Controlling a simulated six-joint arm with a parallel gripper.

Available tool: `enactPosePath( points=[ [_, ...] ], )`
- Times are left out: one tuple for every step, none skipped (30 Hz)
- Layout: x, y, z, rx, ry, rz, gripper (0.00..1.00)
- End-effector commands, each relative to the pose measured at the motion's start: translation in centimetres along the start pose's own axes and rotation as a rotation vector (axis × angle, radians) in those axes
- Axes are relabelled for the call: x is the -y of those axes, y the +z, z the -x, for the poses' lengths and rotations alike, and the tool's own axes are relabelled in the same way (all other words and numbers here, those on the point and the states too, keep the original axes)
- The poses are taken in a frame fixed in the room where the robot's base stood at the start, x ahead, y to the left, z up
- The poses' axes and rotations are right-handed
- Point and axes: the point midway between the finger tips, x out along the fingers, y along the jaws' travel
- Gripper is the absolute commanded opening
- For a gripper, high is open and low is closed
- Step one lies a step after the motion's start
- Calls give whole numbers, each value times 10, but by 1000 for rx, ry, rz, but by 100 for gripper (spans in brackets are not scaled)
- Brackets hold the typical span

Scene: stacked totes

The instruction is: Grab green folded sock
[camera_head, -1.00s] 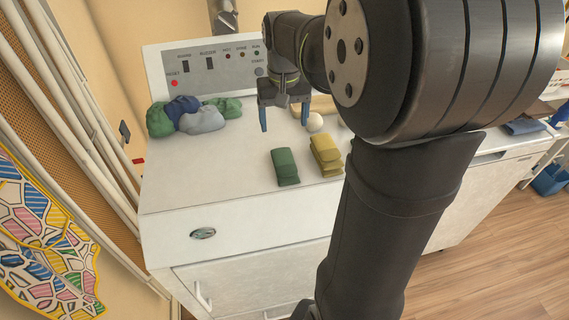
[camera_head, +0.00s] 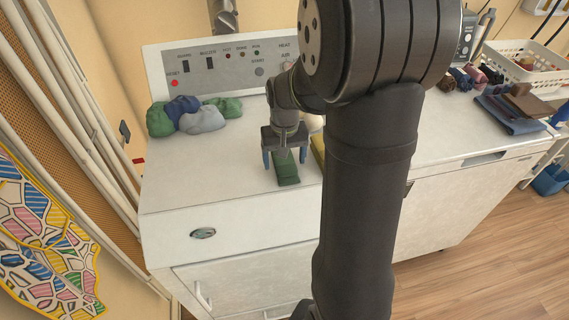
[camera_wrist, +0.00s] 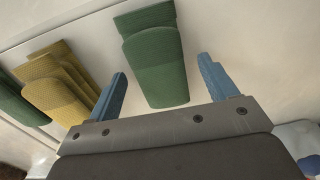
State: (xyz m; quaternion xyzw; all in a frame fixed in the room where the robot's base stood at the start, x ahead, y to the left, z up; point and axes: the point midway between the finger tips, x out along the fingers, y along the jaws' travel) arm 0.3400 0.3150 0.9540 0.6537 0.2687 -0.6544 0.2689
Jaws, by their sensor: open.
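The green folded sock (camera_head: 287,171) lies flat on the white cabinet top, partly covered by my gripper in the head view. In the wrist view the green folded sock (camera_wrist: 155,62) lies ahead of and between the fingertip lines. My gripper (camera_head: 285,160) has blue fingers spread apart and nothing between them. In the wrist view my gripper (camera_wrist: 163,80) has one finger to the left of the sock and one to the right, with gaps on both sides. I cannot tell its exact height above the sock.
Yellow folded socks (camera_wrist: 62,85) lie beside the green one, mostly hidden by my arm in the head view. Another green item (camera_wrist: 18,105) lies beyond them. Bunched green, blue and grey cloths (camera_head: 200,118) sit at the back left. The front left of the white top (camera_head: 200,170) is clear.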

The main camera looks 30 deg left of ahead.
Motion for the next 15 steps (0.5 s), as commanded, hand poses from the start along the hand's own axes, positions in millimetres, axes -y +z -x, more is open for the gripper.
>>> enactPosePath(
  points=[
    [0,0,0,-1,0,0,78],
    [0,0,0,-1,0,0,78],
    [0,0,0,-1,0,0,78],
    [0,0,0,-1,0,0,78],
    [0,0,0,-1,0,0,78],
    [0,0,0,-1,0,0,74],
    [0,0,0,-1,0,0,68],
    [0,0,0,-1,0,0,62],
    [0,0,0,-1,0,0,55],
    [0,0,0,-1,0,0,49],
    [0,0,0,-1,0,0,43],
    [0,0,0,-1,0,0,35],
    [0,0,0,-1,0,0,30],
    [0,0,0,-1,0,0,30],
    [0,0,0,-1,0,0,30]
  ],
)
